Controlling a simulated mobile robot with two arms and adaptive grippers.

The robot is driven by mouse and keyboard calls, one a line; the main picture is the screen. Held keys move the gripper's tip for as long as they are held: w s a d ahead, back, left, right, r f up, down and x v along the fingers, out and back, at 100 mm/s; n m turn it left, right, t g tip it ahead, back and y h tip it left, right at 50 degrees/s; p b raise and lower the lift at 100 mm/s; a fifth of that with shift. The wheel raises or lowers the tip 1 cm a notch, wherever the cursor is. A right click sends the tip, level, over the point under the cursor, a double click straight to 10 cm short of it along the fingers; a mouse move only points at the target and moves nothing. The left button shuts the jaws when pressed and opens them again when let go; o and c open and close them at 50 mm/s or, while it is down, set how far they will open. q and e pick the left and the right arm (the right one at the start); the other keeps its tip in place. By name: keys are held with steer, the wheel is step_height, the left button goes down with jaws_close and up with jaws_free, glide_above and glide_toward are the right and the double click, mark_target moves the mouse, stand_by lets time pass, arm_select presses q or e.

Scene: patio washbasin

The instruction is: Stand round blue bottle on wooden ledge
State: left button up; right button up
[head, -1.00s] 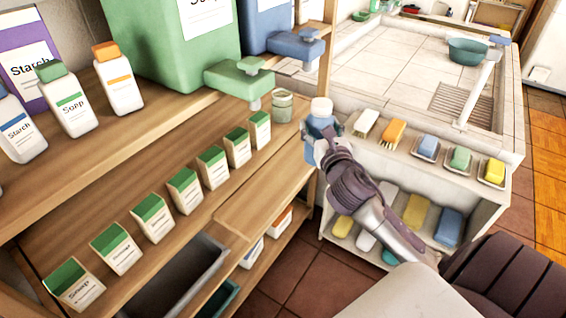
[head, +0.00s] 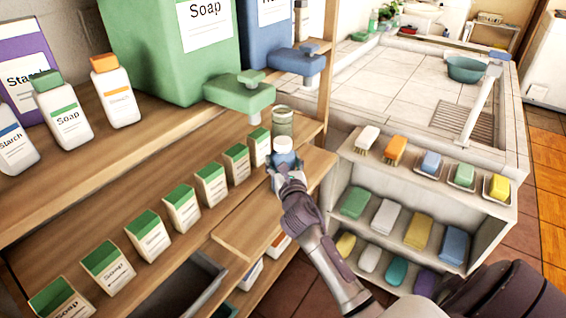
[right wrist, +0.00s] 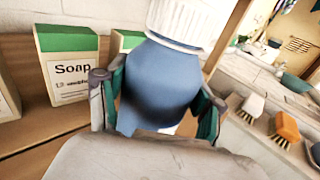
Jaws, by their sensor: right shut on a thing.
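The round blue bottle has a white ribbed cap (head: 283,145); its blue body (right wrist: 160,85) fills the middle of the right wrist view. My right gripper (head: 284,172) is shut on it, with a finger on each side of the body. The bottle looks about upright over the right end of the wooden ledge (head: 307,168). I cannot tell whether its base touches the wood. My left gripper is not in view.
A row of green-topped soap cartons (head: 209,184) runs along the ledge to the left. A green soap dispenser (head: 240,92) overhangs close by. Brushes (head: 395,151) and soap dishes line the white washbasin unit at right. Bare wood lies right of the bottle.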

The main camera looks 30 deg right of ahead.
steer(key=o, duration=1.5)
steer(key=shift+o, duration=0.2)
steer(key=v, duration=1.2)
